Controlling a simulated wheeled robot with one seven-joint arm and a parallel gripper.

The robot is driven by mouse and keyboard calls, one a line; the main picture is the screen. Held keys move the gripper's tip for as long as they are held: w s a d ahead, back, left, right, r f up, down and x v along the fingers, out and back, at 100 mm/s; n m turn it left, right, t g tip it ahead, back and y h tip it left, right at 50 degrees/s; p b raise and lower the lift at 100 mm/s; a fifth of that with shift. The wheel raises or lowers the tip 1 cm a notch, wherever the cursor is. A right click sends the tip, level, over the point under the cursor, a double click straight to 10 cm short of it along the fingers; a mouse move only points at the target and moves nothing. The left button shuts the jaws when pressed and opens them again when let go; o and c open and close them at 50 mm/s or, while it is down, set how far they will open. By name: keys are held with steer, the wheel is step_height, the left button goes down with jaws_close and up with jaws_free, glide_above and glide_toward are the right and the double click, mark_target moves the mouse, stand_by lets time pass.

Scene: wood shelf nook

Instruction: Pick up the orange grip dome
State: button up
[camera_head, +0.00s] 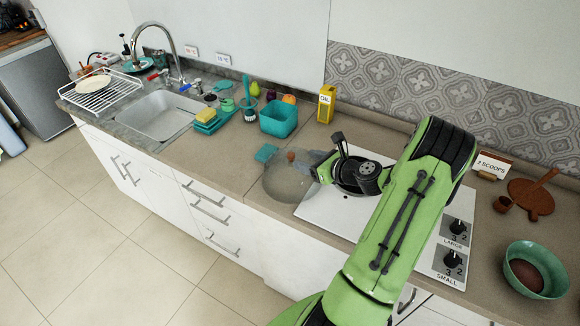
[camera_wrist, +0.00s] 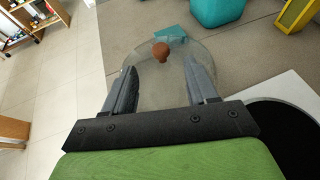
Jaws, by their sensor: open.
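The orange grip dome is a clear, see-through dome (camera_head: 287,182) with a small orange-brown knob (camera_head: 291,156). It sits on the counter at the left edge of the white hob in the head view. In the wrist view the knob (camera_wrist: 161,50) stands beyond the fingertips, between their lines, and the clear dome (camera_wrist: 160,85) spreads below it. My gripper (camera_head: 316,168) is open and reaches in from the right side of the dome. In the wrist view its two fingers (camera_wrist: 163,72) are apart with nothing held; whether they touch the dome is unclear.
A teal piece (camera_head: 266,153) lies close behind the dome. A teal bin (camera_head: 279,118) and a yellow oil carton (camera_head: 326,104) stand further back. The white hob (camera_head: 318,210) lies under my arm. The counter's front edge runs close to the dome.

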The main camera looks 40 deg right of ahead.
mark_target(294, 156)
steer(key=x, duration=0.5)
steer(key=shift+w+f, duration=0.15)
steer(key=shift+w, duration=0.2)
steer(key=shift+s, duration=0.15)
steer(key=shift+c, duration=1.2)
jaws_close()
